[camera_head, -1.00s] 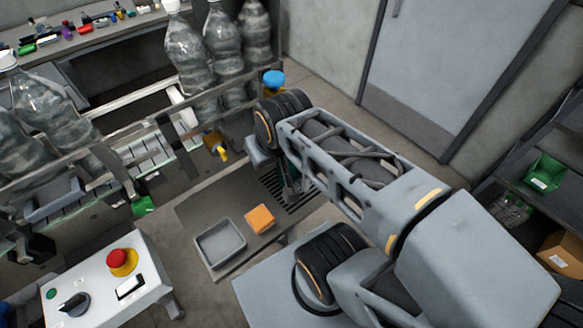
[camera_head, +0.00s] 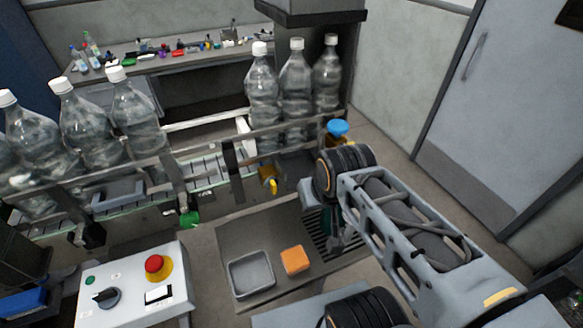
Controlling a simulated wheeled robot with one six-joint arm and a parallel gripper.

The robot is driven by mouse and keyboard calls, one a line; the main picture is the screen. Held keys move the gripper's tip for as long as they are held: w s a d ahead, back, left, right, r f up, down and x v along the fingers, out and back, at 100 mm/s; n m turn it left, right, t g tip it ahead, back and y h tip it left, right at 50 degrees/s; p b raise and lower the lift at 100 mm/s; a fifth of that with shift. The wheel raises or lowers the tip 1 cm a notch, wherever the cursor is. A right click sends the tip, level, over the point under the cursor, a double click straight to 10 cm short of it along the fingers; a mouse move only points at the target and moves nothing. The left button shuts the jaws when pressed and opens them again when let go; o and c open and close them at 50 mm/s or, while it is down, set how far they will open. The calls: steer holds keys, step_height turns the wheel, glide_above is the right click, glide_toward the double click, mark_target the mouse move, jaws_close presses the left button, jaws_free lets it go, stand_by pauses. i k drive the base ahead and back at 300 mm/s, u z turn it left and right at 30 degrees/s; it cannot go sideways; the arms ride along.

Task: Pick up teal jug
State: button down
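A small patch of dark teal (camera_head: 326,218), which looks like part of the teal jug, shows beside my gripper at the slatted drain grate. Most of it is hidden behind my wrist and gripper, so its shape and handle cannot be made out. My gripper (camera_head: 337,238) points down over the grate, at the right of the grey counter. Its fingers are small and dark here. I cannot tell whether they are open or shut, or whether they touch the jug.
An orange sponge-like block (camera_head: 295,260) and a grey tray (camera_head: 251,273) lie left of my gripper. A yellow tap (camera_head: 271,184) and a rail with clear bottles (camera_head: 262,90) stand behind. A control box (camera_head: 135,287) with a red button is at lower left. Floor is open toward the door.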

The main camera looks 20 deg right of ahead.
mark_target(326, 224)
steer(key=k, duration=1)
steer(key=u, duration=1.55)
steer(key=i, duration=0.8)
steer(key=z, duration=1.65)
